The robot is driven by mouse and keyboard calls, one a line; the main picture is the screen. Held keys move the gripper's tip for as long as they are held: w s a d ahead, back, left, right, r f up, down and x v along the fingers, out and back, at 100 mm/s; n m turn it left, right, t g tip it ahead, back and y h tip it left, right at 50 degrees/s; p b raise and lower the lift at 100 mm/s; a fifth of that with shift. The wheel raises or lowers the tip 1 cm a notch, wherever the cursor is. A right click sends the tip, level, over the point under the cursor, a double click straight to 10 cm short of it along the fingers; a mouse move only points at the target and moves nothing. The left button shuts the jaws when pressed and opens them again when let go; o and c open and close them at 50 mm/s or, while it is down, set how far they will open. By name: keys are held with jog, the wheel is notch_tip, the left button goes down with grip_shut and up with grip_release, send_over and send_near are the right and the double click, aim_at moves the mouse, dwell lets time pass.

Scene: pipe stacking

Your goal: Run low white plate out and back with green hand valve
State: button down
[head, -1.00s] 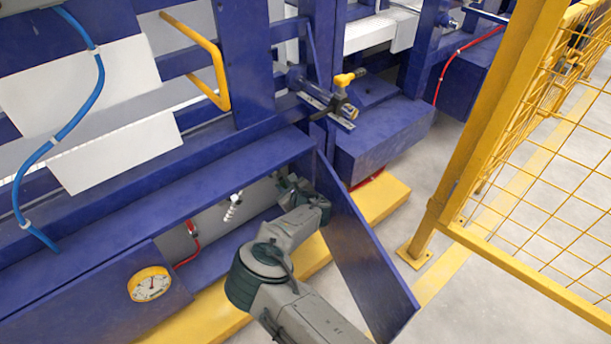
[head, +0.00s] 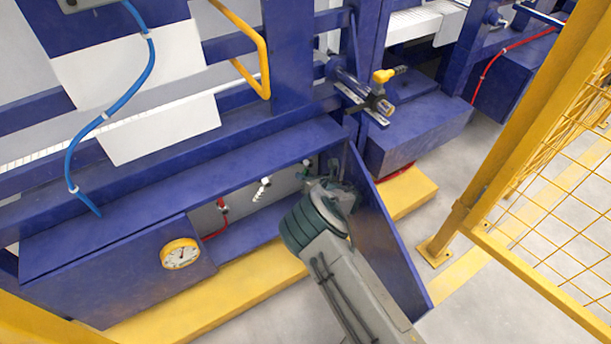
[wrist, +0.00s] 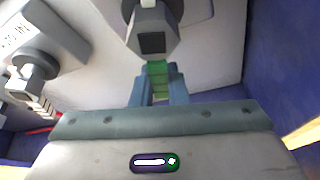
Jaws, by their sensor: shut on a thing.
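In the head view the low white plate (head: 165,133) hangs tilted on the left of the blue frame, below a larger white plate (head: 130,62). My gripper is shut on the handle. In the head view my wrist hides most of the gripper and valve.
A blue side panel (head: 385,240) stands close right of my arm. A blue ledge (head: 220,165) overhangs the recess. A gauge (head: 180,253) and a red-handled valve (head: 222,207) lie left. Yellow mesh fencing (head: 560,180) stands at the right.

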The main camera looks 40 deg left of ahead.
dwell(0.3)
jog(key=c, duration=1.4)
grip_release()
jog(key=shift+c, duration=0.2)
jog(key=shift+f, duration=0.1)
